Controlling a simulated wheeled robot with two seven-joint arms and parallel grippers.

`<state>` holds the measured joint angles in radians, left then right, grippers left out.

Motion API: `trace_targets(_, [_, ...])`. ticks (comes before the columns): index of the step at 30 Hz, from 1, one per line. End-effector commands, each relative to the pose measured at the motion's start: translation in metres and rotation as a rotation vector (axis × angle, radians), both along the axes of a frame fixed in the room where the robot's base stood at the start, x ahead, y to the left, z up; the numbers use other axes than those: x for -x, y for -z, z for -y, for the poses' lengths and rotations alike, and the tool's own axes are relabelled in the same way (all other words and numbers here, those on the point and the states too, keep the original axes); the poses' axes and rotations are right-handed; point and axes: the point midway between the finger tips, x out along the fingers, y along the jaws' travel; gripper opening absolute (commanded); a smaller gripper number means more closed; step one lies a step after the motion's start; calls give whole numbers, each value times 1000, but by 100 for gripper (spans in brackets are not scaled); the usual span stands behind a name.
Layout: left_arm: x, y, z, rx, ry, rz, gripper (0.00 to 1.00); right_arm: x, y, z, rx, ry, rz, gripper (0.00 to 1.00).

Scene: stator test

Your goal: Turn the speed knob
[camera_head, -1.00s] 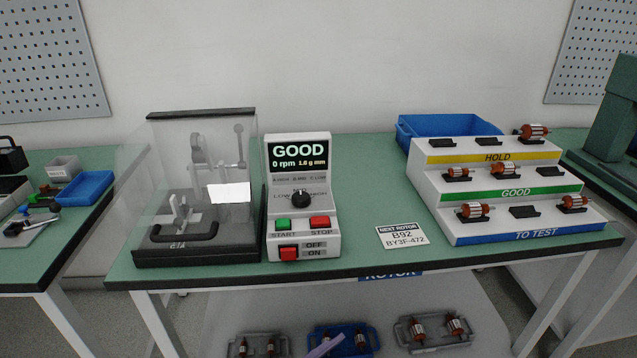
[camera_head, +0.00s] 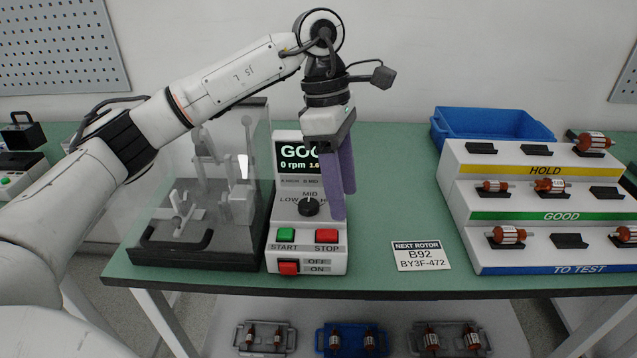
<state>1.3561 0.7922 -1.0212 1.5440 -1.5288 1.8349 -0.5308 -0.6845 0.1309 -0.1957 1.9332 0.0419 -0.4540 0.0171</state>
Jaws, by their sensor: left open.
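The speed knob (camera_head: 309,207) is a round black dial on the sloped face of a white control box (camera_head: 283,208), under the marks LOW and MID. Its pointer seems to aim up toward MID. The box's screen (camera_head: 299,158) reads 0 rpm and part of GOOD; the arm covers its right side. My left gripper (camera_head: 341,205) points down with its purple fingers just right of the knob and in front of the screen's right edge. It is open and empty. I cannot tell whether a finger touches the knob. My right gripper is not in view.
A green START button (camera_head: 286,234), red STOP button (camera_head: 327,236) and red OFF/ON switch (camera_head: 289,268) sit below the knob. A clear-covered fixture (camera_head: 190,259) stands left. A NEXT ROTOR card (camera_head: 421,256), stepped rotor rack (camera_head: 461,211) and blue bin (camera_head: 493,128) are right.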

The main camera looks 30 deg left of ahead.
Motion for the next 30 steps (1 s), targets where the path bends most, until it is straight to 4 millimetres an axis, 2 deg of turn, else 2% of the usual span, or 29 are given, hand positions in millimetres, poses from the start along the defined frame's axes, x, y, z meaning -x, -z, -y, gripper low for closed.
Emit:
trace_targets(1, [-3,-17,-25,-76,-16,21,52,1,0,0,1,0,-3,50])
trace_targets(3, [-4,-30,-51,-157,-36,30,52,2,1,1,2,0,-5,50])
trace_targets(7, [-2,-42,-74,-230,-56,33,52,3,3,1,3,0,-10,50])
trace_targets(11, [-1,-31,-78,-242,-59,30,52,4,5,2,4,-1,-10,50])
trace_targets(24, [-1,44,-77,-238,-58,31,52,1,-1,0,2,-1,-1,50])
trace_targets(30, [-2,57,-76,-236,-58,33,52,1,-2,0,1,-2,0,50])
